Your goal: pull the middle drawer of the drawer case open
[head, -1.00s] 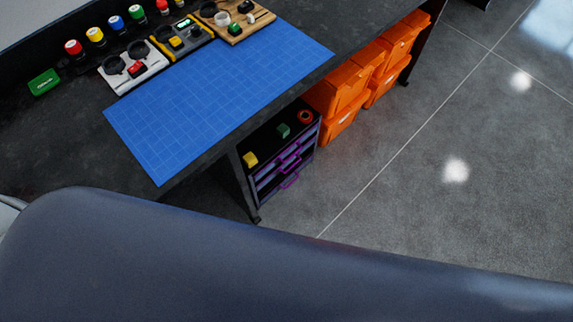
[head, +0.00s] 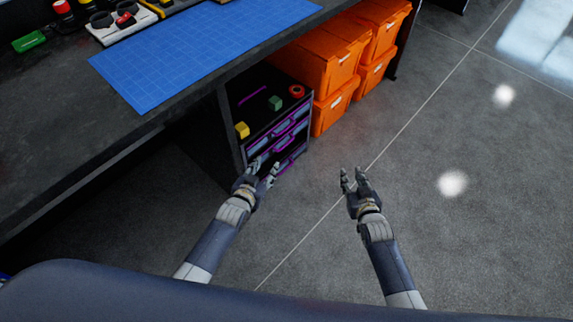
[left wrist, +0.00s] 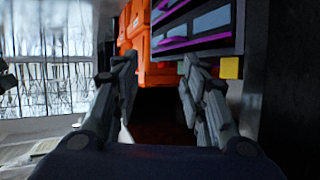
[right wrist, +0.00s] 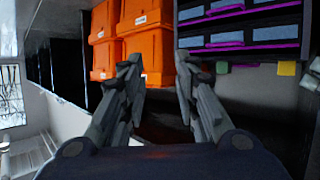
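The black drawer case (head: 258,113) stands on the floor under the workbench's edge in the head view. Its blue-grey drawer fronts have purple handles; the middle drawer (head: 291,141) looks shut. My left gripper (head: 264,168) is open and empty in front of the case's lower left part, overlapping the lower drawers there; contact cannot be told. In the left wrist view, the case (left wrist: 205,22) appears beyond the open fingers (left wrist: 155,68). My right gripper (head: 354,176) is open and empty, to the right of the case over the floor. The right wrist view also shows the drawers (right wrist: 225,40).
A yellow block (head: 242,130), a green block (head: 275,103) and a red ring (head: 297,91) sit on the case. Orange bins (head: 325,65) stand stacked beside it. The workbench (head: 50,150) with a blue mat (head: 200,50) is above left. The floor (head: 430,220) at right is clear.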

